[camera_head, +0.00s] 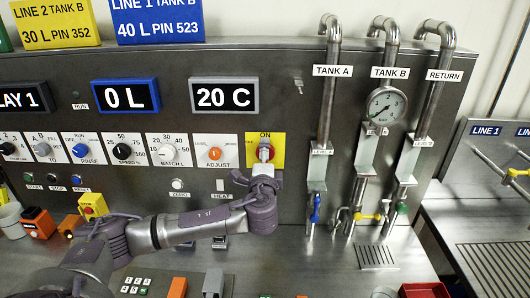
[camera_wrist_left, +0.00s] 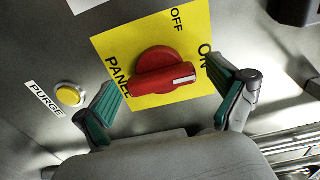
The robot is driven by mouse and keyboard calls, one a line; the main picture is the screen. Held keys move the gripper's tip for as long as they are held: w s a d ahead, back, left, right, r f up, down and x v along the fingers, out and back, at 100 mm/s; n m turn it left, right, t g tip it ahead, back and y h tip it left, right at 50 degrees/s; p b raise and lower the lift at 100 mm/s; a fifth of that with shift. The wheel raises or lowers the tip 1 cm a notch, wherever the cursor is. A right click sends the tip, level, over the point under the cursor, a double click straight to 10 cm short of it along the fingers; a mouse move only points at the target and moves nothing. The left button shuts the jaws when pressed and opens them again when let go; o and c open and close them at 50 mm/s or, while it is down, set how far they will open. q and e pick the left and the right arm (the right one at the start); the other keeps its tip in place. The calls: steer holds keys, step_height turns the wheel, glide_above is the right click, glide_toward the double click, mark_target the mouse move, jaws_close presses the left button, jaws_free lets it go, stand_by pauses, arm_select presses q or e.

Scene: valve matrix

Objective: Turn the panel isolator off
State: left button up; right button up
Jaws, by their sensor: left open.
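The panel isolator is a red rotary knob (camera_head: 265,152) on a yellow plate (camera_head: 279,140) with ON printed at its top in the head view. In the left wrist view the red knob (camera_wrist_left: 160,72) sits on the yellow plate (camera_wrist_left: 120,45) marked OFF, ON and PANEL. The white mark on the knob points toward the ON side. My left gripper (camera_head: 264,170) is in front of the plate. In the wrist view my left gripper (camera_wrist_left: 168,76) is open, with one green-padded finger either side of the knob, and no clear grip on it. My right gripper is not seen.
A yellow PURGE button (camera_wrist_left: 69,95) is beside the plate. An ADJUST dial (camera_head: 214,153) lies left of the isolator, and a TANK A pipe (camera_head: 328,100) stands to its right. Blue (camera_head: 315,210) and yellow (camera_head: 365,216) valve handles hang lower right.

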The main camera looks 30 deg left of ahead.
arm_select(q)
steer(key=shift+w+a, duration=0.15)
steer(key=shift+w, duration=0.15)
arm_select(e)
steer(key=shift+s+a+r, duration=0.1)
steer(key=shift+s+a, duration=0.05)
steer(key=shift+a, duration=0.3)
